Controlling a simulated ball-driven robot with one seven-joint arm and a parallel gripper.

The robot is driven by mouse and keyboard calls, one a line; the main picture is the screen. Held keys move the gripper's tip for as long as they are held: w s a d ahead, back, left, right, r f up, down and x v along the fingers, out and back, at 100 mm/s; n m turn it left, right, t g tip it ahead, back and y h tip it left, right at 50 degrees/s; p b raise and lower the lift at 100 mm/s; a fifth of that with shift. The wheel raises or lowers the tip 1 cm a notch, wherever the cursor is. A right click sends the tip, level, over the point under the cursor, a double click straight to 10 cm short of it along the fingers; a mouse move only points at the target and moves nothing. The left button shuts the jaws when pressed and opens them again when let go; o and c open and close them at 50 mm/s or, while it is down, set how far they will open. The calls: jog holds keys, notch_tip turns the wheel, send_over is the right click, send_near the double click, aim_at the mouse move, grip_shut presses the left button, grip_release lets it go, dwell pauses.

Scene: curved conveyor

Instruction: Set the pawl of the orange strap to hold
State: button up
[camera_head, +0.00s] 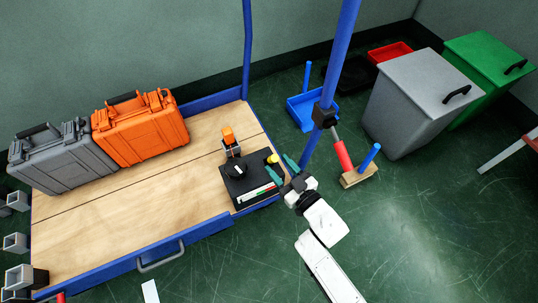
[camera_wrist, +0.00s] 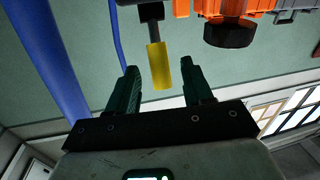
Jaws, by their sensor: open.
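A black box (camera_head: 248,188) stands on the cart's right end and carries an orange part (camera_head: 229,136), a black knob (camera_head: 237,170) and a small yellow-tipped lever (camera_head: 272,158). Which part is the pawl is not clear; the yellow lever may be it. In the wrist view the yellow grip (camera_wrist: 159,66) on a dark stem lies between the green fingers, with a gap on each side. Orange parts (camera_wrist: 265,8) and the dark knob (camera_wrist: 230,34) show at upper right there. My gripper (camera_head: 281,167) is open at the box's right edge, empty.
The wooden cart bed (camera_head: 110,230) has blue rails and posts. A grey case (camera_head: 60,160) and an orange case (camera_head: 140,130) stand at its far left. Bins stand at right.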

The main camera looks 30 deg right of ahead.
jog(key=w, duration=0.2)
jog(key=w+b, duration=0.1)
jog(key=w+a, duration=0.1)
jog(key=w, duration=0.1)
jog(key=shift+w+b, duration=0.3)
jog(key=shift+b, duration=0.1)
grip_shut()
